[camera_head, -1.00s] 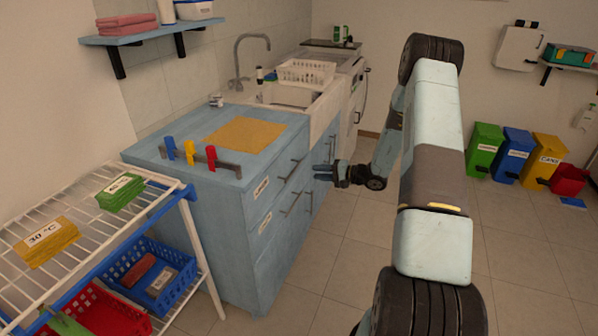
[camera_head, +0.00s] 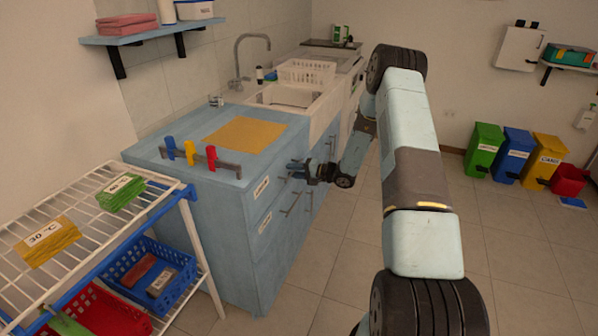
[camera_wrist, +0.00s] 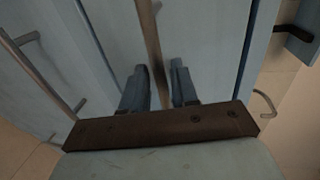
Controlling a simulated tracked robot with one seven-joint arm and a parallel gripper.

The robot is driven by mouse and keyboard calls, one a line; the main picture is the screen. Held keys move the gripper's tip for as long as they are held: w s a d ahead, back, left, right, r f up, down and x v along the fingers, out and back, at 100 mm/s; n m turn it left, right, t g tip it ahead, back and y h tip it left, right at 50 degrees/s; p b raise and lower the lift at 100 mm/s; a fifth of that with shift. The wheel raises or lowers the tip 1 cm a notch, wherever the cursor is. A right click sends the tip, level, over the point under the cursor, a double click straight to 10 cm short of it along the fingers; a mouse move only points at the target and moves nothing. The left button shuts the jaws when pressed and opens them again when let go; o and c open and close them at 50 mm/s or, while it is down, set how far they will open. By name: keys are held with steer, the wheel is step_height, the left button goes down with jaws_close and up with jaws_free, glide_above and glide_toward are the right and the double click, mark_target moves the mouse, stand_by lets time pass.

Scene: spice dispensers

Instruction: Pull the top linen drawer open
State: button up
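The blue cabinet (camera_head: 190,215) has two labelled fronts, one above the other; the label text is too small to read. The top drawer (camera_head: 262,200) looks flush with the cabinet. My gripper (camera_head: 292,169) is at the top drawer's handle and partly hides it. In the wrist view, my gripper (camera_wrist: 158,88) has its two fingers apart, with a handle bar (camera_wrist: 152,45) running between them. A narrow gap shows on each side of the bar; contact cannot be told.
A lower handle (camera_head: 290,205) sits below my gripper. A wire rack (camera_head: 100,210) with blue (camera_head: 185,265) and red baskets stands at the left. A sink (camera_head: 290,95) is behind. The tiled floor (camera_head: 345,260) in front of the cabinet is clear.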

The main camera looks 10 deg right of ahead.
jaws_close()
stand_by(0.3)
